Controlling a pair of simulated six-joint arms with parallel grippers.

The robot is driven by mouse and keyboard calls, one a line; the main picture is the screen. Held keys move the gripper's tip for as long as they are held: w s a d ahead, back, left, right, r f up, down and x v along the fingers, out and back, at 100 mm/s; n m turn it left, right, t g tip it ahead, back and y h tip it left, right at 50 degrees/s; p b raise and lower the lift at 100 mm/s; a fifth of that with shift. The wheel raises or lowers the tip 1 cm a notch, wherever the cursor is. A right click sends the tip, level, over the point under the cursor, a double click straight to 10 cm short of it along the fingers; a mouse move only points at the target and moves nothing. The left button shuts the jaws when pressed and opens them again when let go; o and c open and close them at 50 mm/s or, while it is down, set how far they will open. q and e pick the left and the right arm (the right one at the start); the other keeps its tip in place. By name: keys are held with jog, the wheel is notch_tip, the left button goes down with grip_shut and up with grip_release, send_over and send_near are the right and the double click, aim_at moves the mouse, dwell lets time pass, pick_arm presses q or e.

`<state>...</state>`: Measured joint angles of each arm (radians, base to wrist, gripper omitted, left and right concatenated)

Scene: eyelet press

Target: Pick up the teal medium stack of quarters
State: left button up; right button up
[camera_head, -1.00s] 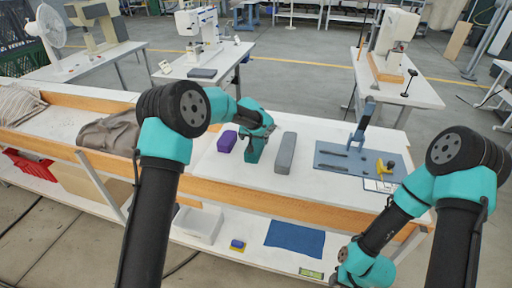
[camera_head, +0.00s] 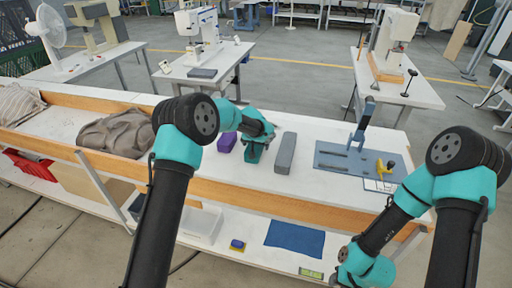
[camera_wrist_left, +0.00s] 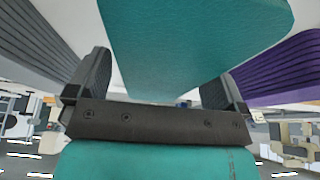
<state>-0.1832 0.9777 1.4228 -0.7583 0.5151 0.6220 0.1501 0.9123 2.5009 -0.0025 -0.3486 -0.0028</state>
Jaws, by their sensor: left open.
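The teal stack of quarters (camera_head: 253,154) stands on the white table between a purple stack and a grey stack. My left gripper (camera_head: 258,145) is directly at it, and the arm hides part of it in the head view. In the left wrist view the teal stack (camera_wrist_left: 195,45) fills the upper middle, between the two dark fingers of my left gripper (camera_wrist_left: 158,85). The fingers are apart, and a gap shows at the left finger. Contact at the right finger is hard to tell. My right arm hangs at the lower right, with its fingers out of view.
The purple stack (camera_head: 227,141) is close on the left and the grey stack (camera_head: 285,153) close on the right. A blue mat (camera_head: 330,163) with tools and a yellow piece lies further right. Crumpled grey cloth (camera_head: 115,133) lies at left. Wooden edging runs along the table front.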

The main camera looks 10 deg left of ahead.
pick_arm(q)
jog(key=shift+c, duration=0.3)
jog(key=c, duration=1.1)
jog(key=shift+r, duration=0.1)
jog(key=shift+r, duration=1.3)
jog(key=shift+s+d+r, duration=0.1)
jog(key=shift+s+r, duration=0.3)
jog(key=shift+r, duration=0.1)
jog(key=s, duration=0.5)
jog(key=s+d+r, duration=0.1)
jog(key=s, duration=0.4)
jog(key=s+d, duration=0.1)
jog(key=s, duration=0.4)
jog(key=shift+d+r, duration=0.15)
jog(key=shift+d, duration=0.05)
